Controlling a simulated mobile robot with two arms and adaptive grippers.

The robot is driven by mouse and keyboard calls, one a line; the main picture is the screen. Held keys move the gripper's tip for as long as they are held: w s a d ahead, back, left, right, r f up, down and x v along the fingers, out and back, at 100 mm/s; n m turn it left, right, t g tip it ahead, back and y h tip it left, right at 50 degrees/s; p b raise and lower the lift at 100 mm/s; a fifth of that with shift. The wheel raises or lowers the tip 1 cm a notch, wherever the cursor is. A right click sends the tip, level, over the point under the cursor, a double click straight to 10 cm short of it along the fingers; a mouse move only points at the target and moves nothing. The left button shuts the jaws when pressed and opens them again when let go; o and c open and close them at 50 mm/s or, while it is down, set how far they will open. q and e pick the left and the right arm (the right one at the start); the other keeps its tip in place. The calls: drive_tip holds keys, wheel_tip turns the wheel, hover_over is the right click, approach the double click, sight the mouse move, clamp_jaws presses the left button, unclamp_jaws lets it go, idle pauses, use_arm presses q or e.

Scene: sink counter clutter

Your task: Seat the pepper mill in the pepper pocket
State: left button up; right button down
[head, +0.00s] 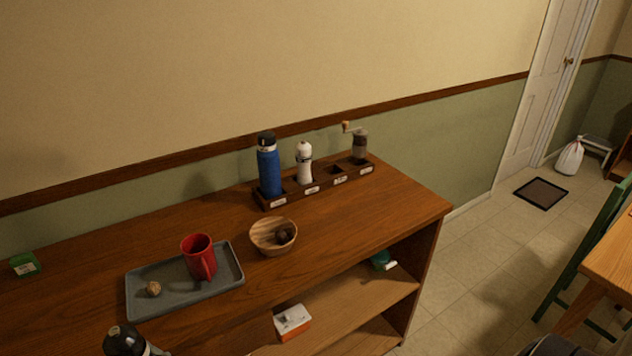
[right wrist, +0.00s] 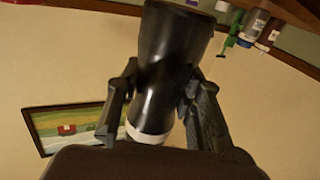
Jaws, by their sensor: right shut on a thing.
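In the right wrist view my right gripper (right wrist: 160,100) is shut on a black, waisted mill (right wrist: 172,50) with a pale band at one end, which looks like the pepper mill. In the head view a dark wood rack (head: 320,190) stands at the back of the counter with labelled pockets. Its third pocket from the left (head: 334,171) is empty; the labels are too small to read. A black, round-topped thing (head: 124,340) shows at the bottom edge; I cannot tell whether it is the held mill. My left gripper is not in view.
The rack holds a blue bottle (head: 268,170), a white mill (head: 304,165) and a crank grinder (head: 360,147) beside the empty pocket. In front are a wooden bowl (head: 262,236) and a grey tray (head: 140,300) with a red mug (head: 197,258). The counter's right end is clear.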

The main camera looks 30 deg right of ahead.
idle(0.5)
drive_tip(key=s+d+m+h, duration=0.2)
drive_tip(key=s+d+h, duration=0.1)
drive_tip(key=d, duration=0.9)
drive_tip(key=s+d+m+t+h, duration=0.1)
drive_tip(key=s+d+h, duration=0.3)
drive_tip(key=d, duration=0.8)
drive_tip(key=shift+m+t, duration=0.3)
drive_tip(key=shift+m, duration=0.6)
drive_tip(key=w+a+r+n+g+y, duration=0.2)
drive_tip(key=w+a+n+g+y, duration=0.2)
drive_tip(key=a+n+g+y, duration=0.1)
drive_tip(key=w+a+r+n+g+y, duration=0.3)
drive_tip(key=a+n+y, duration=0.4)
drive_tip(key=a+y, duration=0.3)
drive_tip(key=shift+w+a+n+g+y, duration=0.3)
drive_tip(key=shift+w+a+g, duration=0.15)
drive_tip(key=shift+a+g, duration=0.45)
